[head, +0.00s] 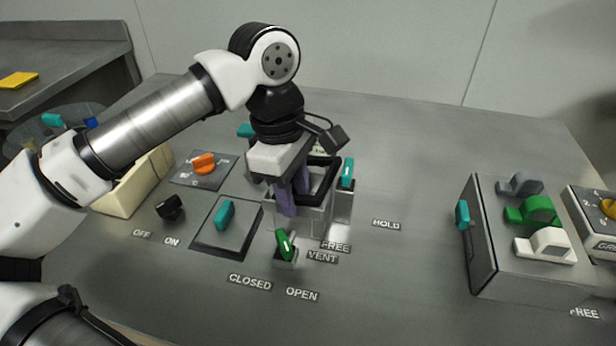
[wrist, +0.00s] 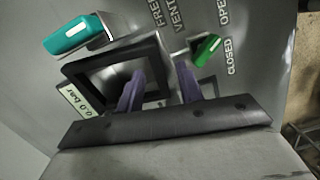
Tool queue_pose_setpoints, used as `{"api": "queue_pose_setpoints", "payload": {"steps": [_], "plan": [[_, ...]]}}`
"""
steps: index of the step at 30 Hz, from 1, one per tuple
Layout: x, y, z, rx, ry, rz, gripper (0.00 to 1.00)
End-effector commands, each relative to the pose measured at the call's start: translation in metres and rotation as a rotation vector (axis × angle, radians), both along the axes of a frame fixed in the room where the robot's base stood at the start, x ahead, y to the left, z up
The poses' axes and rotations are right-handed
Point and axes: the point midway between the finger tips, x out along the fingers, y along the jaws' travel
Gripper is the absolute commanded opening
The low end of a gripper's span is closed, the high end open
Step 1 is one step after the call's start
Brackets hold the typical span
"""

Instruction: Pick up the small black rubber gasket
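The small black rubber gasket (wrist: 105,54) looks like a square black frame. It lies on the rim of a grey box-like chamber (head: 300,215) in the middle of the panel; its far and right sides show in the head view (head: 335,178). My gripper (head: 290,193) points down at the near left part of the chamber. In the wrist view its two purple fingers (wrist: 160,84) are apart, one over the frame's opening and one outside it, with one side of the frame between them. I see no clear contact. The gripper hides the gasket's near left part in the head view.
A teal handle (head: 347,172) stands close right of the chamber, and a green VENT lever (head: 284,243) in front. Left are a teal lever (head: 224,214), a black switch (head: 170,207) and an orange knob (head: 204,163). The panel right of HOLD is clear up to a grey box (head: 520,245).

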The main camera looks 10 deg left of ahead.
Motion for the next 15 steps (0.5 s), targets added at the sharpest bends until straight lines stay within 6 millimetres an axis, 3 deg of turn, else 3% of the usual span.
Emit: {"api": "queue_pose_setpoints", "payload": {"steps": [2,11,15], "plan": [[0.0000,0.0001,0.0002,0.000,0.000,0.000,0.37],[0.0000,0.0002,0.0005,0.000,0.000,0.000,0.00],[0.0000,0.0002,0.0006,0.000,0.000,0.000,0.00]]}}
